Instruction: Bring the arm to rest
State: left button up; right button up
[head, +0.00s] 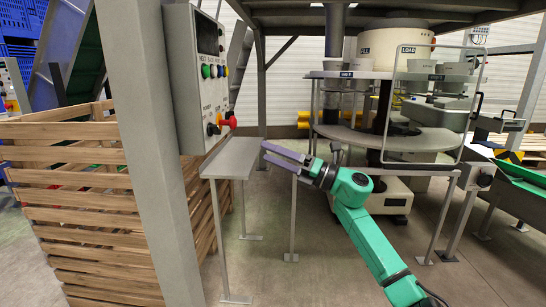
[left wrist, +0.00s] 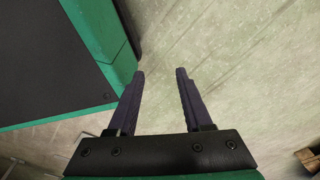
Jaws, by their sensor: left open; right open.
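My right arm, green with black joints, reaches up from the lower right in the head view. Its right gripper (head: 284,154) has two purple-grey fingers, apart and with nothing between them. It points left, beside the right end of a small grey metal shelf (head: 232,158). I cannot tell whether it touches the shelf. My left gripper is out of the head view. In the left wrist view the left gripper (left wrist: 160,72) is open and empty, with its two dark fingers above bare concrete floor.
A grey control box (head: 197,75) with coloured buttons and a red knob hangs on a post (head: 150,120). A slatted wooden crate (head: 75,195) stands at left. A round machine table (head: 390,138) stands behind the arm. A green conveyor (head: 522,170) is at right. Floor shows between them.

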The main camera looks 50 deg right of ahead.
dwell(0.4)
